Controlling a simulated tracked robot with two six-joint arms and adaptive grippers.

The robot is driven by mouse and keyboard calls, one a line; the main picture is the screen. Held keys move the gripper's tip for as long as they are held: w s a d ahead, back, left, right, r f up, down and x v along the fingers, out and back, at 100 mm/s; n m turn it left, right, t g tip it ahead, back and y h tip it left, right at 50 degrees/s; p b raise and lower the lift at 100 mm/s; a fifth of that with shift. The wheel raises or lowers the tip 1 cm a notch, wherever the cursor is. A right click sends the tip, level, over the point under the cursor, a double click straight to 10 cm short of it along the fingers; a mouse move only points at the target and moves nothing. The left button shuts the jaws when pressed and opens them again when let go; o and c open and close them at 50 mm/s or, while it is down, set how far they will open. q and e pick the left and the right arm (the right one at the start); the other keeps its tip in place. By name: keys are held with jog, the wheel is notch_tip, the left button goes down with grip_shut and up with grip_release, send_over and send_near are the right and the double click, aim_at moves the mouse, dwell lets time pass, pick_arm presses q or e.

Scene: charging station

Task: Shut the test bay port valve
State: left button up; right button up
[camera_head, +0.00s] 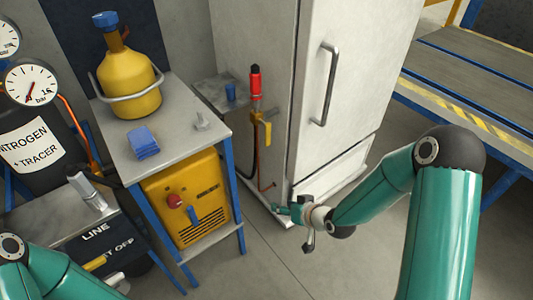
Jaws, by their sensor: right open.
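A valve with a yellow handle (264,130) sits on the side of the white cabinet, below a red fitting (255,82). Its handle hangs roughly downward along the line. No label shows on it, so I cannot tell for sure that it is the test bay port valve. My right gripper (300,222) is open and empty, low in front of the cabinet's base. It is below and to the right of the yellow handle, apart from it. My left arm shows at the bottom left; its gripper cannot be made out.
The white cabinet (335,85) has a long vertical door handle. A black nitrogen cylinder (35,145) stands left. A bench (470,70) is at right.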

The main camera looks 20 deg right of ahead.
jog(key=w+d+r+n+t+b, duration=0.1)
jog(key=w+d+t+b, duration=0.3)
jog(key=w+b, duration=0.2)
jog(key=n+t+y+b, duration=0.2)
jog(key=n+t+b, duration=0.2)
jog(key=b, duration=0.3)
send_near(268, 134)
pick_arm(q)
notch_tip(268, 134, down, 18)
jog(key=b, duration=0.1)
jog(key=shift+b, duration=0.4)
pick_arm(e)
jog(key=x, duration=1)
jog(key=shift+w+f, duration=0.1)
jog(key=shift+w, duration=0.2)
grip_shut()
jog(key=shift+a, duration=0.25)
pick_arm(q)
jog(key=shift+r, duration=0.15)
pick_arm(e)
jog(key=shift+d, duration=0.1)
